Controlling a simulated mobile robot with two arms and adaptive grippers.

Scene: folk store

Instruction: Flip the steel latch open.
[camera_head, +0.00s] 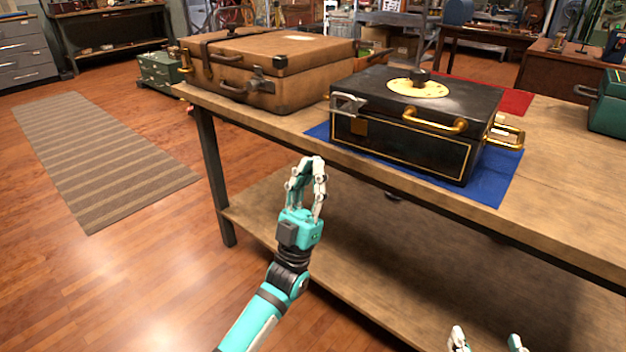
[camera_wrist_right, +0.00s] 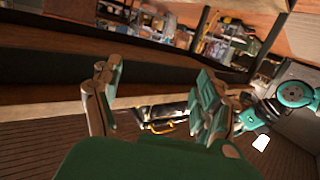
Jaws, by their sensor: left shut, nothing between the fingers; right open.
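A black box (camera_head: 400,144) with gold trim stands on a blue mat (camera_head: 497,190) on the wooden workbench. A steel latch (camera_head: 347,104) sits at the upper left of its front face. A brass handle (camera_head: 437,124) is on the front, to the right of the latch. My left gripper (camera_head: 312,162) is shut and empty, in front of the bench, below and left of the latch and apart from it. My right gripper (camera_head: 487,336) is open at the bottom edge of the head view, far from the latch. In the right wrist view its spread fingers (camera_wrist_right: 158,82) are empty.
A brown suitcase (camera_head: 313,55) stands left of the box on the bench. A green case (camera_head: 607,105) is at the right edge. The bench has a front edge (camera_head: 400,190) and a lower shelf (camera_head: 340,255). Bare tabletop (camera_head: 560,190) lies right of the mat.

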